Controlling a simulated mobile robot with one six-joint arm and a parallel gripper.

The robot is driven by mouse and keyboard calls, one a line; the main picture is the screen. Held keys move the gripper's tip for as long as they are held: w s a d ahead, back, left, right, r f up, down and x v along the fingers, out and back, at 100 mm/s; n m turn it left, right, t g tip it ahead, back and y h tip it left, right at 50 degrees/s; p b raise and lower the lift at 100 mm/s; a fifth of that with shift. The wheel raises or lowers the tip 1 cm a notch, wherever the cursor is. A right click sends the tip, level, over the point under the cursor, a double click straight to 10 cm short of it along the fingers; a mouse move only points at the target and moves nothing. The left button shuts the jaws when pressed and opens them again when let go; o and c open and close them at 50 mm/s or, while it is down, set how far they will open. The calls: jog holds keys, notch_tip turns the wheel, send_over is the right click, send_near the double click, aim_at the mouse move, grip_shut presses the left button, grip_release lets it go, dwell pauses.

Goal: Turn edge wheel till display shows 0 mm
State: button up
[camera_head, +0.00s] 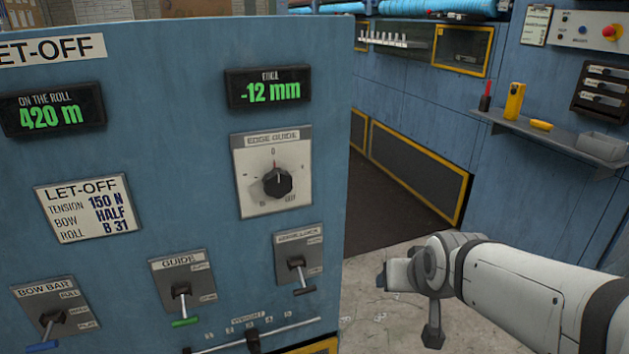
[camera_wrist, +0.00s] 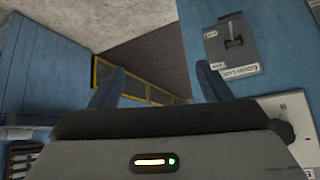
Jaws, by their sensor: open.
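The edge display (camera_head: 268,89) on the blue panel reads -12 mm in green. Below it, a light plate marked EDGE GUIDE (camera_head: 244,150) carries a round black knob (camera_head: 278,182), its red mark near the top of the dial. My gripper (camera_head: 392,274) is to the right of the panel, lower than the knob and apart from it. In the wrist view my gripper (camera_wrist: 158,82) is open, with nothing between its fingers. Part of the edge guide plate (camera_wrist: 298,108) shows at the lower right there, partly hidden by the gripper body.
Below the knob is a lever plate (camera_head: 300,241); a guide lever (camera_head: 182,290), a bow bar lever (camera_head: 50,320) and a weight slider (camera_head: 253,340) are on the same panel. A shelf (camera_head: 550,137) with small tools is at the right. Open floor lies beside the panel.

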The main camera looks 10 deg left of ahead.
jog(key=shift+o, duration=1)
jog(key=w+a+r+n+t+y+b, duration=0.1)
jog(key=w+a+t+y, duration=0.1)
jog(key=w+a, duration=0.2)
jog(key=w+a+r+t+y+b, duration=0.1)
jog(key=w+a+r+t+y, duration=0.1)
jog(key=a, duration=0.8)
jog(key=shift+w+r+n+t, duration=0.25)
jog(key=shift+w+n+t, duration=0.2)
jog(key=shift+w, duration=0.75)
jog(key=t+y+b, duration=0.1)
jog(key=t+y, duration=0.2)
send_near(279, 188)
jog(key=x, duration=0.3)
jog(key=shift+n, duration=0.45)
jog(key=p+x, duration=0.1)
jog(key=x, duration=0.6)
jog(key=shift+w+a+r, duration=0.15)
jog(key=shift+w, duration=0.15)
jog(key=c, duration=1)
jog(key=shift+o, duration=0.2)
jog(key=shift+b, duration=0.45)
